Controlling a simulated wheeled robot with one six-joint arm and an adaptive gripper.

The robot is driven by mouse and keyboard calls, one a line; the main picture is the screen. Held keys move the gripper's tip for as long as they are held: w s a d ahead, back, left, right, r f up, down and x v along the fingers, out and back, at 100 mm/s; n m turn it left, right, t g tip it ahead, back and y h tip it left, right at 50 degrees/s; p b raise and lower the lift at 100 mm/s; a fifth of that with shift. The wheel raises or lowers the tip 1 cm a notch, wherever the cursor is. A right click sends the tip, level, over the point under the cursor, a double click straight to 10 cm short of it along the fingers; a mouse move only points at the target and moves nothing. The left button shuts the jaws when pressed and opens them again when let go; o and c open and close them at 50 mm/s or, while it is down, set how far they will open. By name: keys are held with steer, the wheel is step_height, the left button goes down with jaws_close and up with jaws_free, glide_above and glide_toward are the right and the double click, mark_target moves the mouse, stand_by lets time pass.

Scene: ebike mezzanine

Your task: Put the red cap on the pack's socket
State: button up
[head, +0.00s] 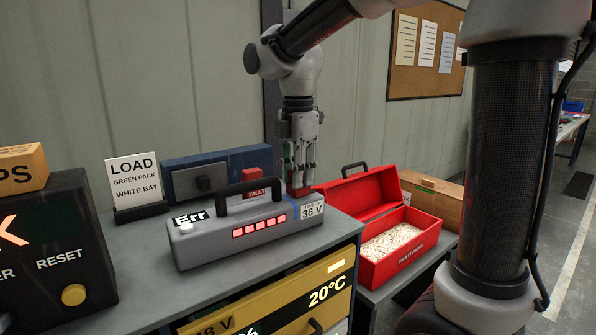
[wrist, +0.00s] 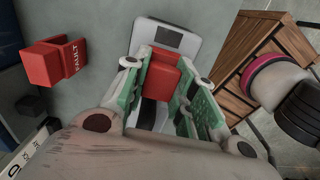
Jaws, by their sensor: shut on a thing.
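The pack (head: 205,245) is a grey case with a black handle, an "Err" display, red lights and a 36 V label, lying on the grey bench. My gripper (head: 302,182) points down at the pack's right end, behind the 36 V label. In the wrist view its green-padded fingers (wrist: 163,78) are shut on the red cap (wrist: 164,72). Only a little red shows at the fingertips in the head view. The pack's socket is hidden from me, and I cannot tell whether the cap touches the pack.
A red FAULT block (head: 257,188) stands behind the pack, beside a dark blue case (head: 230,160). A LOAD sign (head: 134,178) stands to the left. An open red box (head: 400,262) with pale filling is at the right.

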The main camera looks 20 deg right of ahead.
steer(key=shift+f, duration=0.15)
stand_by(0.5)
steer(key=o, duration=1)
step_height(320, 180, up, 18)
stand_by(0.7)
stand_by(0.4)
